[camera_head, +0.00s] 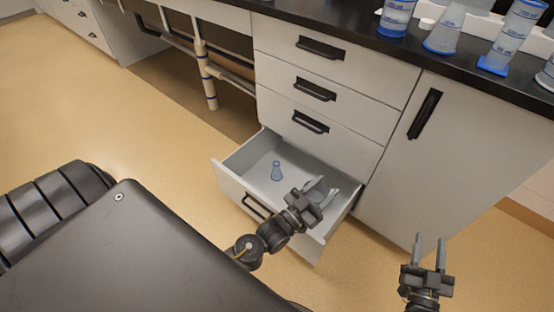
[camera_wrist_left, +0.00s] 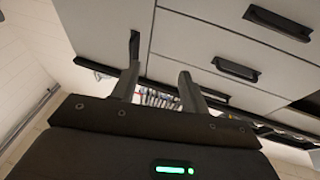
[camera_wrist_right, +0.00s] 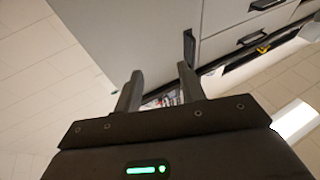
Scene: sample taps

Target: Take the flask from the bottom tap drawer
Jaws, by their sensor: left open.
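Shut drawers (camera_head: 312,90) with black handles are above the open one. A cabinet door (camera_head: 455,150) is to the right. The black counter (camera_head: 350,38) holds blue-marked glassware (camera_head: 443,30). Pipes (camera_head: 204,72) run under the counter at left. The floor left of the drawer is clear.

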